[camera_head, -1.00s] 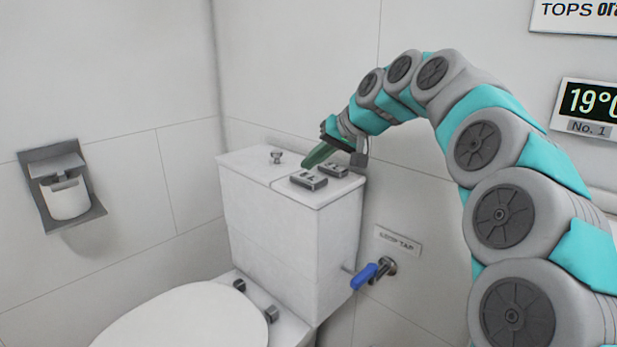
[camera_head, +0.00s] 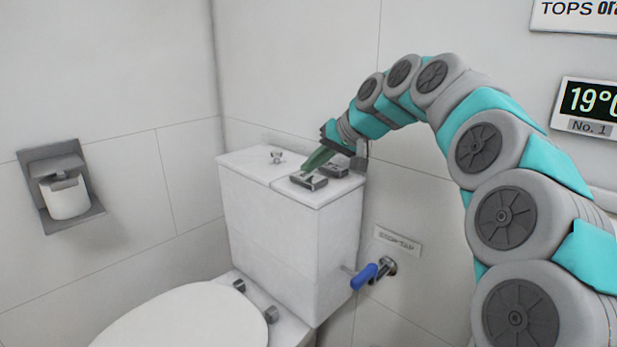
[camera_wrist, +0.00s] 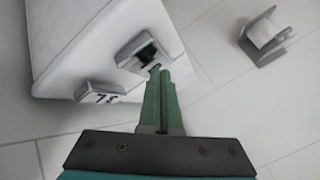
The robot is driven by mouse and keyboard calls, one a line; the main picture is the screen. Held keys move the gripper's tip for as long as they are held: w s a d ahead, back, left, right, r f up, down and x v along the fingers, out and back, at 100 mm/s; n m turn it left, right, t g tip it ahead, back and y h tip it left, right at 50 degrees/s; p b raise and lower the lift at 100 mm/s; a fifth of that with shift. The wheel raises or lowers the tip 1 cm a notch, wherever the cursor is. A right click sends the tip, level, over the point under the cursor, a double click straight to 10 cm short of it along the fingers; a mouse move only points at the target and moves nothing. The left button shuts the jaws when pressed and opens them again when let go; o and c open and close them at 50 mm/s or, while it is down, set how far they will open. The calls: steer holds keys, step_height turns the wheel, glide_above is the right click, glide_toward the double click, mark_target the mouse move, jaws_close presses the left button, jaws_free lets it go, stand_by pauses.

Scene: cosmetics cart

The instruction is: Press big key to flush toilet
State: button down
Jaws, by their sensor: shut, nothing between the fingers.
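Two grey keys sit side by side on top of the white toilet cistern (camera_head: 265,230). The nearer key (camera_head: 309,182) looks the larger in the head view; the other key (camera_head: 334,170) is behind it to the right. My gripper (camera_head: 308,168) is shut and empty, its green fingers slanting down to the nearer key. In the wrist view the fingertips (camera_wrist: 157,70) are at the edge of that key (camera_wrist: 135,62), over its dark middle. The marked second key (camera_wrist: 98,97) is to the left. I cannot tell whether the fingertips touch the key.
A blue stop tap (camera_head: 366,276) sticks out at the right. The toilet lid (camera_head: 190,318) is below in front. A paper holder (camera_head: 62,190) hangs on the left wall.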

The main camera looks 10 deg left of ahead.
mark_target(312, 178)
steer(key=shift+f+b, duration=0.45)
steer(key=shift+f, duration=0.5)
stand_by(0.7)
steer(key=shift+r, duration=0.1)
steer(key=shift+r+p, duration=0.85)
steer(key=shift+r, duration=0.4)
steer(key=shift+r, duration=0.15)
steer(key=shift+r+p, duration=1.65)
steer(key=shift+r, duration=0.8)
steer(key=shift+f, duration=0.1)
